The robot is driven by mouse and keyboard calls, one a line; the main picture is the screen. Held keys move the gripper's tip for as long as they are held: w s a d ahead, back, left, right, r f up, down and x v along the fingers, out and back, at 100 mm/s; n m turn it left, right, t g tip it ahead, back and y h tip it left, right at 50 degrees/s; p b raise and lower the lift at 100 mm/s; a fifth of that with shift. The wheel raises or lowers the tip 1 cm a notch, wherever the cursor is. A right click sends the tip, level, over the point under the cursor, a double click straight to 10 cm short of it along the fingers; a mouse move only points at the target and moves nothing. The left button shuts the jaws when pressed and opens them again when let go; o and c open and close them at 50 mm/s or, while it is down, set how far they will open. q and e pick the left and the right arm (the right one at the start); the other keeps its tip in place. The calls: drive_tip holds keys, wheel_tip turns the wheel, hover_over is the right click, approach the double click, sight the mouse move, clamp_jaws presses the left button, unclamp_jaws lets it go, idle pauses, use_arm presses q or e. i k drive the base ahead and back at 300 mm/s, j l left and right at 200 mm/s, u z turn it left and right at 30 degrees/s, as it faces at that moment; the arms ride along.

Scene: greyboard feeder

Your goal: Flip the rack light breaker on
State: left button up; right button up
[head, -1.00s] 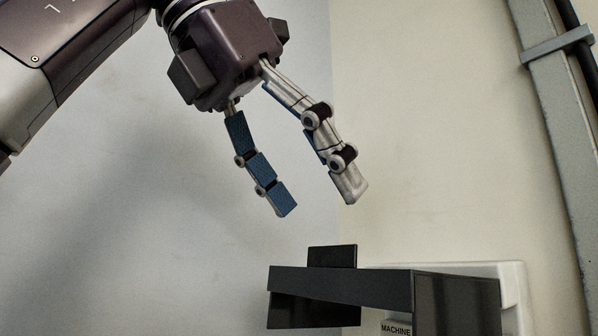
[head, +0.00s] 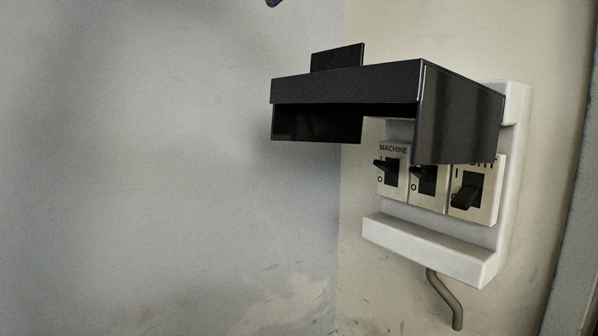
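A white breaker box (head: 430,246) is on the cream wall at the right of the head view. Its dark cover (head: 345,86) is raised and juts out over the breakers. The left breaker (head: 393,186) reads MACHINE. A middle breaker (head: 428,188) is partly hidden by the cover. The right breaker (head: 488,204) has a label mostly hidden, with letters like "GHT" showing; its black lever (head: 465,197) points down, toward the O side. My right gripper is out of view.
A bent grey conduit (head: 445,298) comes out below the box. A grey wall (head: 170,180) fills the left, meeting the cream wall at a corner. The space left of and below the box looks clear.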

sight(465, 197)
drive_tip(key=k, duration=1)
